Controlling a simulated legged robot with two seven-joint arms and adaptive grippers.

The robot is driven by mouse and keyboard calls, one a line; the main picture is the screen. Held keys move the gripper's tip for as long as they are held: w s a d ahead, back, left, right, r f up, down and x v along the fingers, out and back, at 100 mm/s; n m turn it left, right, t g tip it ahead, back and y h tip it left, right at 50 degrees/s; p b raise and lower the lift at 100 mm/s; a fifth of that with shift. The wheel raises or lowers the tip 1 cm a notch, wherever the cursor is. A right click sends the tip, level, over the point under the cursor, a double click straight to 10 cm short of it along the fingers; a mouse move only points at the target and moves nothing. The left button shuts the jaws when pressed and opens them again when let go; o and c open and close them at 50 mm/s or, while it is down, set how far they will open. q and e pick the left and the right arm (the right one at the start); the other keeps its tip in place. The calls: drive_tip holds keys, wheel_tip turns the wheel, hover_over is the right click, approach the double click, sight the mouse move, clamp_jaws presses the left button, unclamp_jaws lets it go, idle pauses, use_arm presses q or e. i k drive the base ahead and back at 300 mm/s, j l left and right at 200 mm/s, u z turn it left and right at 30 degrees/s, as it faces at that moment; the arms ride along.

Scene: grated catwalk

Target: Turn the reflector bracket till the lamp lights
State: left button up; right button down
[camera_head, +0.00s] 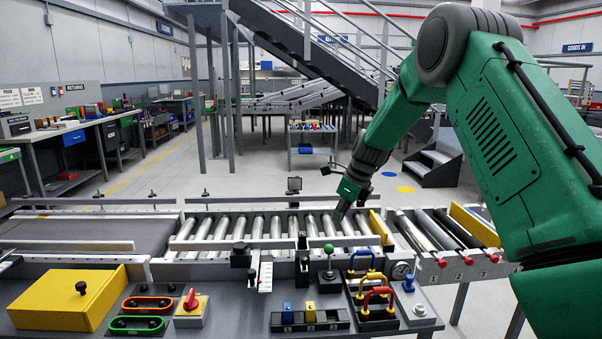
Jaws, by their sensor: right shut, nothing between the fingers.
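My right arm, green, comes in from the right. Its gripper (341,213) points down over the roller conveyor, shut and empty, with its fingertips apart from the small brackets. A black block (240,256) stands at the near rail, perhaps the matching sensor. I cannot make out a lit lamp. My left gripper is not in view.
Rollers (270,230) run across the middle, with a yellow plate (380,228) at right. The near panel holds a yellow box (68,298), a green-knobbed lever (329,262), a red switch (191,304) and coloured handles (375,295). Space above the rollers left of the gripper is free.

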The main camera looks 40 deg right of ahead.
sight(295, 182)
drive_tip(key=i+l, duration=0.45)
drive_tip(key=l, duration=0.15)
drive_tip(key=i+l, duration=0.9)
drive_tip(key=l, duration=0.25)
